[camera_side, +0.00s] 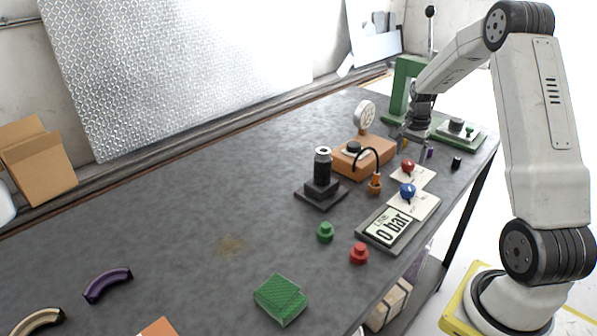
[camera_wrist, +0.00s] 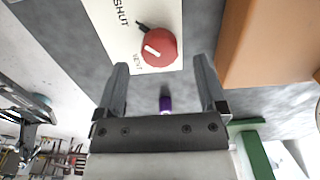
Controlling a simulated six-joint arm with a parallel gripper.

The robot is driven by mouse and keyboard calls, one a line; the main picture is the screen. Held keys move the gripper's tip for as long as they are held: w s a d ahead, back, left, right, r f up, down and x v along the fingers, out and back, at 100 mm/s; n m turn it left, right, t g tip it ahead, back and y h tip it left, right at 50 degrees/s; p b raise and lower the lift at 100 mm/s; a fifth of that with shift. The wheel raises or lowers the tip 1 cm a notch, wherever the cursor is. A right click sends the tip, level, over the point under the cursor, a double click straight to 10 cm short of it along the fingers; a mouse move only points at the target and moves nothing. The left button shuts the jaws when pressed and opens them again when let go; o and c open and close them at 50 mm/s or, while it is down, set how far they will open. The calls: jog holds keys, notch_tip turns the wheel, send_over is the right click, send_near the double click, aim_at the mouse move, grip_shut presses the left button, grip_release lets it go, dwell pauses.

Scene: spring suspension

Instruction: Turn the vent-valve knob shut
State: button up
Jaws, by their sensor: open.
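The red vent-valve knob (camera_wrist: 165,47) sits on a white plate (camera_wrist: 110,25) marked SHUT and VENT. A white line on the knob lies nearer the word VENT than SHUT. The knob also shows in the side view (camera_side: 407,167), behind a blue knob (camera_side: 408,191) on its own white plate. My gripper (camera_wrist: 161,70) is open, with its fingertips just short of the red knob in the wrist view and nothing held between them. In the side view my gripper (camera_side: 414,138) hangs above the bench behind the red knob. The exact gap to the knob is unclear.
An orange box (camera_side: 371,156) with a gauge (camera_side: 365,115) stands left of the knobs. A small purple piece (camera_wrist: 165,103) lies below the fingers. A green press frame (camera_side: 397,88) stands behind, and a display reading 0 bar (camera_side: 390,228) lies in front.

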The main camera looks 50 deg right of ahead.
aim_at(409, 162)
jog(key=shift+r, duration=2.1)
jog(key=a+n, duration=0.4)
jog(key=a, duration=0.5)
jog(key=a+f+n+t, duration=0.1)
jog(key=a+n, duration=0.3)
jog(key=a, duration=0.5)
jog(key=s+a+n+t, duration=0.1)
jog(key=a+n, duration=0.4)
jog(key=a, duration=0.4)
jog(key=shift+f, duration=0.2)
jog(key=s+a+n, duration=0.1)
jog(key=s+a, duration=0.1)
jog(key=s+a+f+n, duration=0.1)
jog(key=a+n, duration=0.1)
jog(key=s+a+n, duration=0.2)
jog(key=a, duration=0.1)
jog(key=shift+s+f+t, duration=0.2)
jog(key=shift+s+t, duration=0.1)
